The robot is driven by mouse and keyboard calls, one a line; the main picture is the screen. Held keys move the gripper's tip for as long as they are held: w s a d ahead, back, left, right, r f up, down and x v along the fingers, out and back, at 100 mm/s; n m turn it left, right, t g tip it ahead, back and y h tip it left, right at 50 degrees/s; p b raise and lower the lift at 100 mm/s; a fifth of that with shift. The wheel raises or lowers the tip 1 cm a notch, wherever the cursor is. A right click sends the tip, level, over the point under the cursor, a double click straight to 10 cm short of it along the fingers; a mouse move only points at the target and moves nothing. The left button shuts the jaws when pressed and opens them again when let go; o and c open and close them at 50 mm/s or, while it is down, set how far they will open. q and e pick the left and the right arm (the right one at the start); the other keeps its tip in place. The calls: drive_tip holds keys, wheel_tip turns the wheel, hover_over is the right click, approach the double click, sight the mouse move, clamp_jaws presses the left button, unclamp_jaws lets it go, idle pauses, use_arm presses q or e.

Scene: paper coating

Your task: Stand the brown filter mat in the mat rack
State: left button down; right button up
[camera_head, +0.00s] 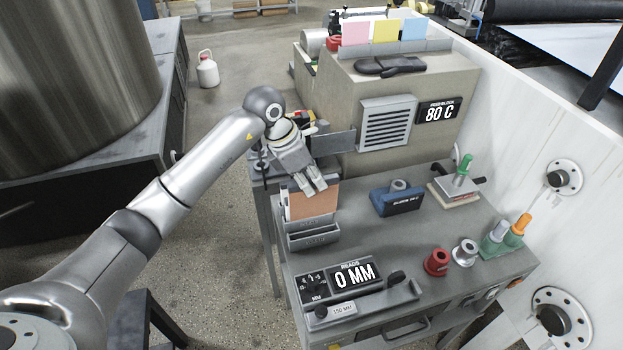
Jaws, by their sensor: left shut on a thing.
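The brown filter mat (314,204) is a flat orange-brown sheet, held roughly upright below my left gripper (315,189). The gripper comes from above and is shut on the mat's top edge. The grey mat rack (313,240) is on the left edge of the grey bench, with labelled front walls. The mat's lower edge is hidden behind the rack's front part. I cannot tell whether it rests on the rack's floor. My right gripper is not in view.
A readout box (354,274) stands in front of the rack. A blue block (397,201) and a red ring-shaped piece (437,262) stand to the right. A beige cabinet (385,105) rises behind. The bench middle is clear.

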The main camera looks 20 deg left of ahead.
sight(311, 198)
use_arm(q)
drive_tip(key=shift+f+b, duration=0.3)
drive_tip(key=shift+b, duration=0.25)
wheel_tip(311, 198, down, 5)
drive_tip(key=b, duration=0.4)
drive_tip(key=shift+f, duration=0.1)
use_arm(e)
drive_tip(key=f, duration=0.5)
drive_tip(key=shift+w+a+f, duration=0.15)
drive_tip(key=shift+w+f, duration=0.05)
use_arm(q)
drive_tip(key=shift+b, duration=0.4)
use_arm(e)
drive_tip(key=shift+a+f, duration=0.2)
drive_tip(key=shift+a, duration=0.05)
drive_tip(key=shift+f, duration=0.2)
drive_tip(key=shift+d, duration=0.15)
use_arm(q)
drive_tip(key=shift+f+b, duration=0.15)
drive_tip(key=shift+b, duration=0.2)
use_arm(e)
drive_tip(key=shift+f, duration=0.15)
